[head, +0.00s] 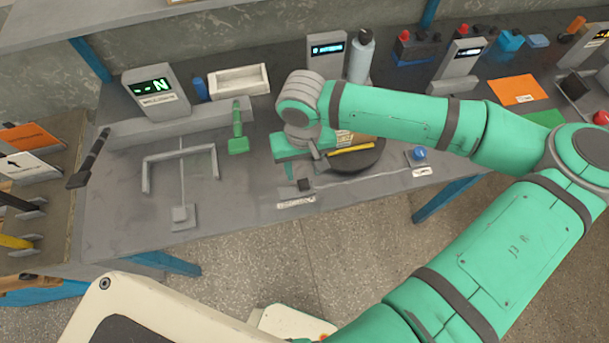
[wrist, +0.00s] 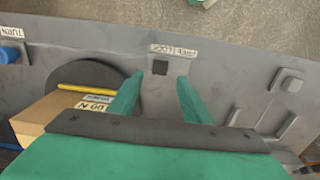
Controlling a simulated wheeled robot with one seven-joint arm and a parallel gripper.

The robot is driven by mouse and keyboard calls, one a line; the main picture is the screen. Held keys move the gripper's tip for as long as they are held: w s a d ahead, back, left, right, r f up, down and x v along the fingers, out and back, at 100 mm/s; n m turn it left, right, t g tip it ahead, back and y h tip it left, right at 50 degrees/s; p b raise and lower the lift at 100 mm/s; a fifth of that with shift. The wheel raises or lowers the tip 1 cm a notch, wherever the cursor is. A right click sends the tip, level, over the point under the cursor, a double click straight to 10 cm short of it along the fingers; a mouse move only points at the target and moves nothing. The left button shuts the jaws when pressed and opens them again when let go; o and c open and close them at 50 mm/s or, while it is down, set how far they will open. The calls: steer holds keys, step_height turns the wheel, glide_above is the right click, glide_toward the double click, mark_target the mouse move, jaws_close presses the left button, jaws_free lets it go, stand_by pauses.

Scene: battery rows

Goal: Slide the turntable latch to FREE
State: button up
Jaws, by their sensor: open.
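The turntable latch is a small dark block (head: 305,184) near the front edge of the grey bench, beside a small white label strip (head: 296,202). In the wrist view the latch (wrist: 160,67) is just beyond and between my fingertips, with the label (wrist: 174,50) behind it. The lettering is upside down there, and I cannot tell which word the latch is at. My gripper (wrist: 160,79) is open and empty; its fingers straddle the latch in the picture, contact unclear. The turntable, a dark disc (head: 371,163), is right of my gripper in the head view; the wrist view shows it too (wrist: 85,75).
A cardboard box (wrist: 55,112) and a yellow bar (wrist: 86,89) are on the turntable. A blue button (head: 419,153) is to its right. A green-handled lever (head: 238,143) and a grey bracket (head: 180,152) stand to the left. Displays and bottles line the back.

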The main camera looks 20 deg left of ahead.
mark_target(304, 183)
steer(key=shift+f, duration=3.1)
